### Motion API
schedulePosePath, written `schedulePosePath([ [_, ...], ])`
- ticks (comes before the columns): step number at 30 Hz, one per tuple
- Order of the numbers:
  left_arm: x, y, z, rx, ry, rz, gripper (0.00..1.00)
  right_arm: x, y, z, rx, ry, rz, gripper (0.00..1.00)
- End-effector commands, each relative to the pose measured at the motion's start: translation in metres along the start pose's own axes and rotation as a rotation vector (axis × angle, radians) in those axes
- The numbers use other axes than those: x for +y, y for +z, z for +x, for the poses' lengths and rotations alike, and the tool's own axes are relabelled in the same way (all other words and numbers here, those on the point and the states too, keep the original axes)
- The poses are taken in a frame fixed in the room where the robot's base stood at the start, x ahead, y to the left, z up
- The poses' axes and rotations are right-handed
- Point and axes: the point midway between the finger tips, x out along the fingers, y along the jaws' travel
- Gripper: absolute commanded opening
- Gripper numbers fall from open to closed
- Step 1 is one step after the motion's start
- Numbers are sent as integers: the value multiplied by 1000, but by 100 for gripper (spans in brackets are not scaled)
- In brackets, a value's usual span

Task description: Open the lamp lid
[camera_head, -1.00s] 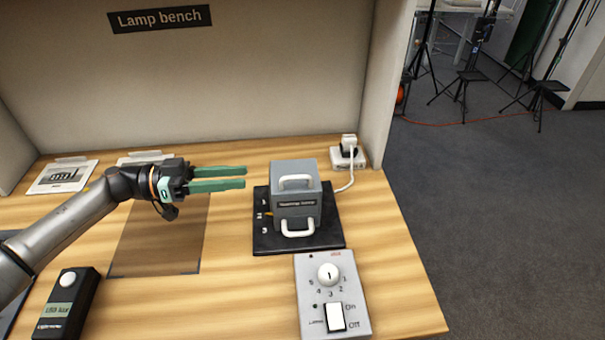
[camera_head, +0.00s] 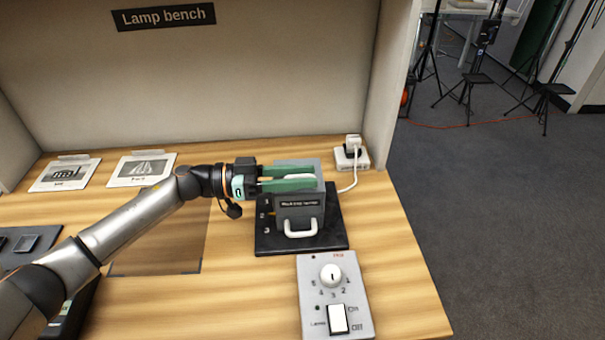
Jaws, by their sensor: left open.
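The grey lamp box (camera_head: 300,215) stands on a black base plate (camera_head: 275,245) with numbers along its left side. A white handle (camera_head: 300,231) is on its front face, below a dark label. My left gripper (camera_head: 316,176) is open and reaches from the left over the top of the box. Its two green fingers lie one behind the other in the picture, with the white top handle (camera_head: 299,178) partly showing between them. I cannot tell whether the fingers touch the handle. The lid looks closed, though the fingers hide much of it. My right gripper is not in view.
A control box (camera_head: 333,295) with a dial and switch sits in front of the base plate. A white plug and socket (camera_head: 352,155) are behind right, with a cable. Two picture cards (camera_head: 140,169) lie at the back left. The back panel (camera_head: 250,80) bounds the bench.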

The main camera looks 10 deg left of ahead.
Motion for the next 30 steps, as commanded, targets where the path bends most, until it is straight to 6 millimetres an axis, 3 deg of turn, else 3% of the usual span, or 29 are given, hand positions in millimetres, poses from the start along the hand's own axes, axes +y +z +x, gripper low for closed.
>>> schedulePosePath([
  [10,0,0,5,0,0,-1,42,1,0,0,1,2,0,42],
  [21,0,0,4,0,0,-1,2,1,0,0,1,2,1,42],
  [30,0,0,4,0,1,-1,0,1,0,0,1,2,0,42],
])
